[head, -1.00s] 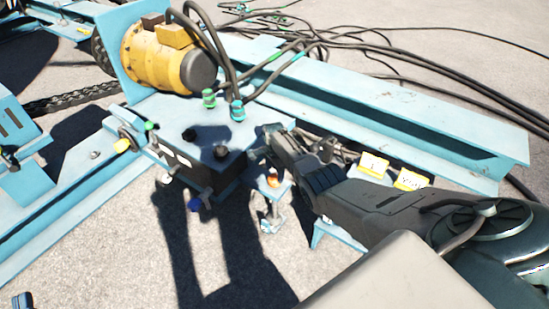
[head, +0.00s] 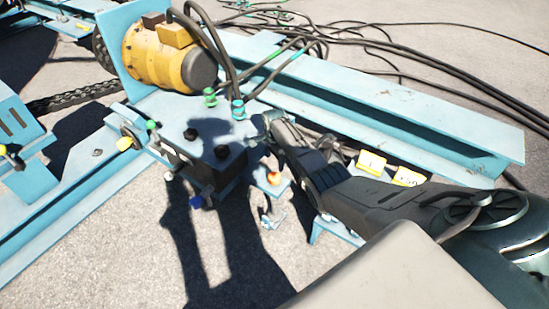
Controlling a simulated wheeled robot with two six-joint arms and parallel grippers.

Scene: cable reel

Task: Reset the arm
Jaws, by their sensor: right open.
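My right arm comes in from the right edge in the head view. Its gripper (head: 268,120) is beside the right edge of the blue control box (head: 185,130), at about the height of its top. The jaws are open and I see nothing held in them. I cannot tell whether they touch the box. The box carries black knobs on its top and a blue knob (head: 196,202) low on its front. My left gripper is not in view.
A yellow motor (head: 165,55) stands behind the box. Black cables (head: 400,62) run across a long blue beam (head: 400,105) to the right. Yellow labels (head: 371,161) sit below the beam. An orange-topped post (head: 273,178) stands under my right arm. Bare pavement (head: 120,245) lies in front.

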